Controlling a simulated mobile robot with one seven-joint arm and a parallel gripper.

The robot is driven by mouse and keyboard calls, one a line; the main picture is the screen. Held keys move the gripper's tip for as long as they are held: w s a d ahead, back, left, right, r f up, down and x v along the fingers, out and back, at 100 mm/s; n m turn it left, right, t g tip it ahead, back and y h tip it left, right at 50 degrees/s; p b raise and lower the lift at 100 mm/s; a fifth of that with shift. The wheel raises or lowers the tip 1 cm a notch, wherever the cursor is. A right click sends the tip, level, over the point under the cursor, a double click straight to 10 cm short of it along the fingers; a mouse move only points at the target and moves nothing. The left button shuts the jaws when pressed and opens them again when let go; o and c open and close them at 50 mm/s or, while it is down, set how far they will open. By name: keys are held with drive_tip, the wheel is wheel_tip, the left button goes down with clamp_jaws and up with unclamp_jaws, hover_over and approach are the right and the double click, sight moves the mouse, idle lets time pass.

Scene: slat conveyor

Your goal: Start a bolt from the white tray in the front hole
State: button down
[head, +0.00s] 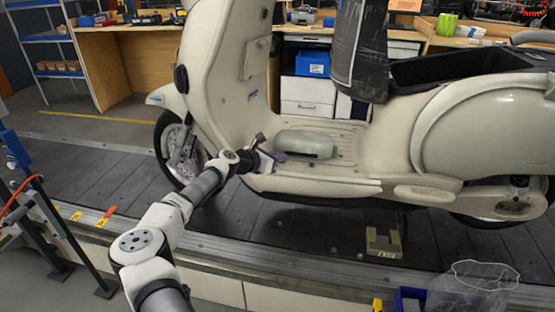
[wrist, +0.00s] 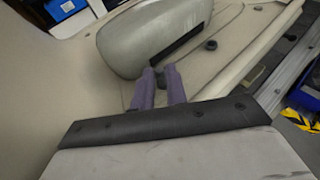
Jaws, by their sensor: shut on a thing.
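My gripper (head: 268,155) is over the near edge of the cream scooter's footboard (head: 345,150). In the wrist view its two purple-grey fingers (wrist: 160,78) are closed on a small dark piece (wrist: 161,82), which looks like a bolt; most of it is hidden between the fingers. The fingertips are close to a rounded beige cover (wrist: 150,38) with a black strip; it also shows in the head view (head: 305,143). A dark round spot (wrist: 211,44) is on the footboard to the right of the fingers; I cannot tell whether it is a hole. I cannot make out a white tray.
The scooter stands over the dark slat conveyor (head: 300,225). A beige block (head: 383,243) is on the slats below it. A blue bin (head: 410,298) and a clear bag (head: 470,290) are at the lower right. A workbench (head: 130,60) is behind.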

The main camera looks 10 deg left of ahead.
drive_tip(key=c, duration=1.3)
unclamp_jaws()
